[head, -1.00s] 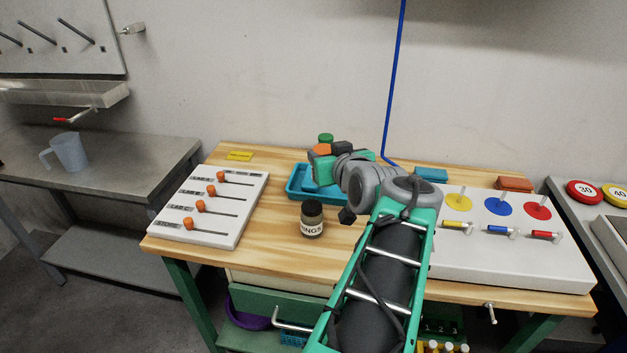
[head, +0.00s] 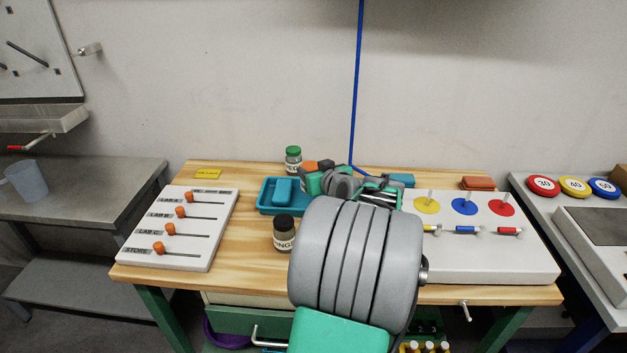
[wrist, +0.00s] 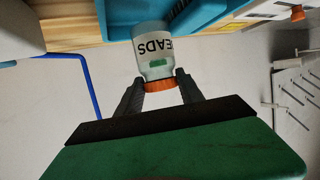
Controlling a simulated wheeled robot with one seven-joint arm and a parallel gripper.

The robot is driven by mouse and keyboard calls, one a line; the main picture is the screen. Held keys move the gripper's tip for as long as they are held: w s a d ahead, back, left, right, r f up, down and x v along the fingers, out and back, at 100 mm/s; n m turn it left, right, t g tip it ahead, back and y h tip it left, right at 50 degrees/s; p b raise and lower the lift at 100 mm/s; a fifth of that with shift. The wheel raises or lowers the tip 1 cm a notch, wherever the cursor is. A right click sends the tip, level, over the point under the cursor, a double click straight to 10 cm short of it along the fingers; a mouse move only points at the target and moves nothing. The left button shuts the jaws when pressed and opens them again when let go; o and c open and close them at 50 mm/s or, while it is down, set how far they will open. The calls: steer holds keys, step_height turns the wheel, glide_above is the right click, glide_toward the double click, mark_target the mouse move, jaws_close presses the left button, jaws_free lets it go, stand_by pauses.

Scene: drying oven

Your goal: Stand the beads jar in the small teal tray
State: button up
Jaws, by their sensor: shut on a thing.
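The beads jar (wrist: 154,52) is clear, with an orange lid, green contents and a label whose letters "EADS" show inverted in the wrist view. My gripper (wrist: 160,84) is shut on it at the lid. In the head view my gripper is small and partly hidden behind my arm, at the tray's back right, and the jar's body is not clear. Tray-coloured surfaces show beyond the jar in the wrist view; the gap between jar and tray cannot be told.
A black-lidded jar (head: 284,235) stands in front of the tray. A green-lidded jar (head: 293,160) stands behind it. A white slider panel (head: 190,245) is at left, and a white panel with coloured discs (head: 500,262) at right. Bare wood shows left of the tray.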

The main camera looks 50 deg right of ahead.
steer(key=shift+w+d+f, duration=0.1)
steer(key=shift+d+f, duration=0.15)
steer(key=shift+f, duration=1.55)
steer(key=shift+f, duration=0.2)
steer(key=o, duration=1.4)
steer(key=shift+r, duration=0.1)
steer(key=shift+s+r, duration=0.15)
steer(key=shift+s, duration=0.05)
steer(key=v, duration=1.1)
steer(key=shift+s+a, duration=0.2)
steer(key=shift+a, duration=0.1)
